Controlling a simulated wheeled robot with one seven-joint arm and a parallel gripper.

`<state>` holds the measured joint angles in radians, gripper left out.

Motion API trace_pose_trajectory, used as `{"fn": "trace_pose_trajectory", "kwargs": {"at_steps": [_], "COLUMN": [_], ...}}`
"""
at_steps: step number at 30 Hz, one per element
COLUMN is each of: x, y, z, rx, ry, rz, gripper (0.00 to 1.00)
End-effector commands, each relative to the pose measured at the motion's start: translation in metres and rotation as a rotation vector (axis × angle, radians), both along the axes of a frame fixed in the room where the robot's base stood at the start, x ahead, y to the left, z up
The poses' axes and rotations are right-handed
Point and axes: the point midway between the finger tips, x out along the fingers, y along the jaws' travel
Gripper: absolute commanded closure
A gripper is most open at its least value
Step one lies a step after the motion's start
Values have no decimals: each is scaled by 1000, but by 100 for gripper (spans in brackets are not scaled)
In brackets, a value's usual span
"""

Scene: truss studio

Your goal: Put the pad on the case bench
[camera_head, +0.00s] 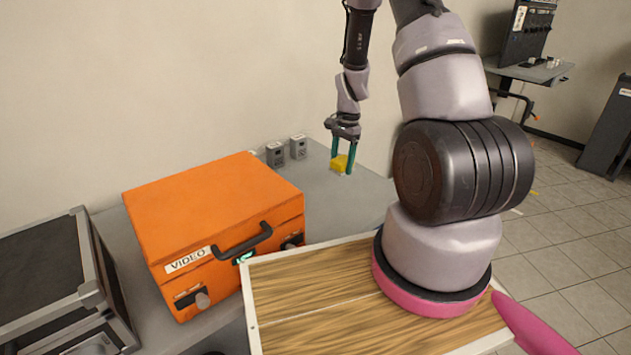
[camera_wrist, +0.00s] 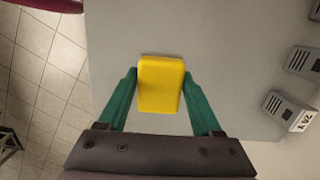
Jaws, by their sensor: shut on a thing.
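The pad is a small yellow block (camera_head: 339,163) between the green fingertips of my gripper (camera_head: 341,160). In the wrist view the pad (camera_wrist: 161,84) sits upright in the picture between the two fingers of my gripper (camera_wrist: 161,90), which are shut on its sides. The case bench is a grey top (camera_head: 340,205) that carries an orange case. My gripper and the pad are over the part of this top to the right of the orange case. I cannot tell whether the pad touches the surface.
The orange VIDEO case (camera_head: 215,200) stands left of the pad. Two small grey boxes (camera_head: 286,151) stand at the back by the wall. A black case (camera_head: 55,275) is at far left. Grey surface around the pad is clear. Its edge shows in the wrist view (camera_wrist: 92,75).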

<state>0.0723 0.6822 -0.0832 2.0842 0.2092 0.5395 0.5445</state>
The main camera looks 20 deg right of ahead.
Motion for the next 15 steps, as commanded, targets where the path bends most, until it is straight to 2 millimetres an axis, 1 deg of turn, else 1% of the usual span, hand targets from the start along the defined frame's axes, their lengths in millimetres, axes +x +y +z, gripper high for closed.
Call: {"fn": "trace_pose_trajectory", "kwargs": {"at_steps": [3,6,9,15], "x": [-2,-2,-2,-1], "y": [-1,-1,-1,-1], "z": [-16,-35,-50,-65], "rx": [3,2,2,2], "ry": [5,5,5,4], "rz": [-45,-49,-47,-46], "gripper": [94,94,94,94]}}
